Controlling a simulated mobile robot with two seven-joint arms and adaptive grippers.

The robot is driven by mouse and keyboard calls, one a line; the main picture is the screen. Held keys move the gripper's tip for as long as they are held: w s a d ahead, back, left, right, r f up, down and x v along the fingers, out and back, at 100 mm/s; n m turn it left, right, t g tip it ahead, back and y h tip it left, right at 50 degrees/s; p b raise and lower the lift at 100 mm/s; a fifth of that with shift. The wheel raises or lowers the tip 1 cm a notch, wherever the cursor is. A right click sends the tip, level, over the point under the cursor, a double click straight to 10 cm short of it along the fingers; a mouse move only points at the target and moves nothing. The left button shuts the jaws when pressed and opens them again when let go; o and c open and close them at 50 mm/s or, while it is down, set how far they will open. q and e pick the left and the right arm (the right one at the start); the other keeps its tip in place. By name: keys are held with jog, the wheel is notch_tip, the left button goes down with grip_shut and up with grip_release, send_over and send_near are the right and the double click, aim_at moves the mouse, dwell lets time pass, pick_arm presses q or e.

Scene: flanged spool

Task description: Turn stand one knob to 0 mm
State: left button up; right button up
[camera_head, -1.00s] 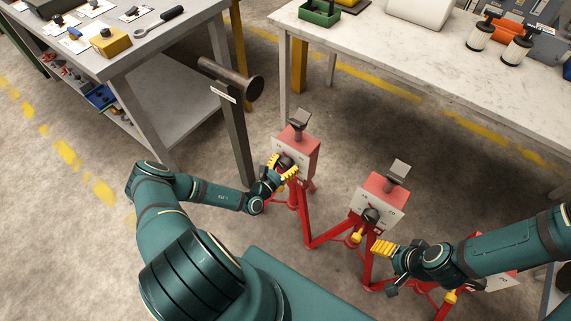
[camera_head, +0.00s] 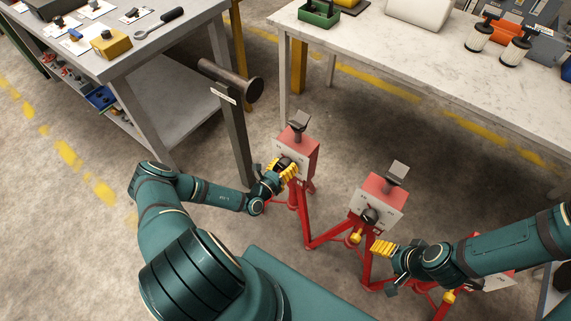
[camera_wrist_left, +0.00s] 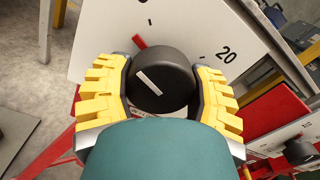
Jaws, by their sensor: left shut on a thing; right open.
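Stand one is a red box with a white dial plate (camera_wrist_left: 195,25) on red legs. Its round black knob (camera_wrist_left: 162,70) fills the middle of the left wrist view, with a white line on its face slanting toward the upper left. A red mark (camera_wrist_left: 139,42) lies on the plate just above the knob, and the number 20 is printed right of it. My left gripper (camera_head: 283,167) has its yellow fingers shut on the knob, one on each side. My right gripper (camera_head: 382,248) is open and empty, apart from and just below the middle stand's knob (camera_head: 370,216).
The middle red stand (camera_head: 388,188) is right of stand one, and another dial plate (camera_head: 500,281) shows beyond my right arm. A dark post with a round-ended bar (camera_head: 240,85) stands behind my left gripper. Workbenches (camera_head: 430,65) stand behind. Floor at left is clear.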

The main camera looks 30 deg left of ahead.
pick_arm(q)
jog(key=n, duration=0.6)
jog(key=shift+s+d+f+n, duration=0.1)
jog(key=shift+n, duration=0.2)
jog(key=n+b, duration=0.1)
jog(key=n, duration=0.5)
jog(key=shift+n, duration=0.3)
jog(key=o, duration=1.2)
jog(key=shift+c, duration=0.2)
jog(key=s, duration=1.2)
jog(key=shift+a+r, duration=0.2)
jog(key=shift+a, duration=0.25)
